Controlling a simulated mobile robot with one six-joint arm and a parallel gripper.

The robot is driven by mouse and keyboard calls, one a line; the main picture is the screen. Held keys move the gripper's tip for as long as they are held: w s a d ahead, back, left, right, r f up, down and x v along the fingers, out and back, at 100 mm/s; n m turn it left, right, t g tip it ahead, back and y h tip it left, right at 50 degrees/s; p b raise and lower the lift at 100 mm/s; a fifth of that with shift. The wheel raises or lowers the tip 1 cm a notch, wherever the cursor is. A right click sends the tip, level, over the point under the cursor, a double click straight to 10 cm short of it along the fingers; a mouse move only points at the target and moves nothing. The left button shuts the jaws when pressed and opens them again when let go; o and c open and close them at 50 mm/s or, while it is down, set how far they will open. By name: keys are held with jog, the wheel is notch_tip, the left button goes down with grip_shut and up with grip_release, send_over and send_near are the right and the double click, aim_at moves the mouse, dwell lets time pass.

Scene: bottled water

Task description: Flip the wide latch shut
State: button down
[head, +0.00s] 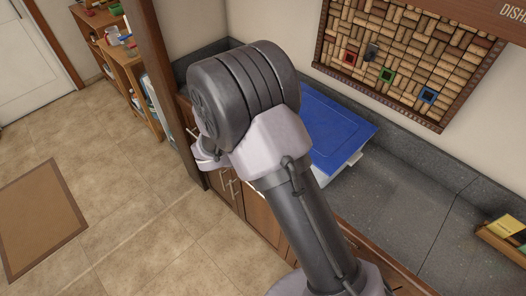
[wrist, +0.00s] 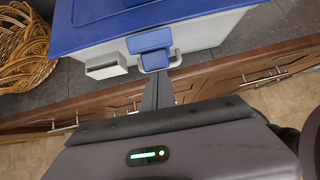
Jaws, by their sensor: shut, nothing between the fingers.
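A white bin (wrist: 205,38) with a blue lid (wrist: 100,22) stands on the counter; the lid also shows in the head view (head: 335,130). In the wrist view, a blue latch (wrist: 150,42) hangs at the middle of the lid's front edge. A pale loop (wrist: 174,58) shows around its lower part. I cannot tell whether the latch is fastened. My gripper (wrist: 158,78) is shut and empty, its tips just below the latch and close to the loop. I cannot tell whether they touch. In the head view my arm hides the gripper and latch.
A pale block-shaped part (wrist: 105,66) sticks out from the bin's front, left of the latch. Wicker baskets (wrist: 22,45) stand at the left in the wrist view. Wooden cabinets with handles (wrist: 265,77) lie below the counter edge. The counter right of the bin (head: 400,210) is clear.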

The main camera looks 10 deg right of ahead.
jog(key=r+y+p, duration=0.1)
jog(key=p, duration=0.1)
jog(key=r+g+y+p, duration=0.1)
jog(key=p, duration=0.1)
jog(key=d+r+p, duration=0.1)
jog(key=p, duration=0.1)
jog(key=shift+w+d+r+g+y, duration=0.1)
jog(key=shift+w+r+g+y, duration=0.05)
jog(key=shift+w+g+y, duration=0.25)
jog(key=a+p+v, duration=0.1)
jog(key=p+v, duration=0.1)
jog(key=v, duration=0.9)
jog(key=shift+s, duration=0.4)
jog(key=shift+a, duration=0.2)
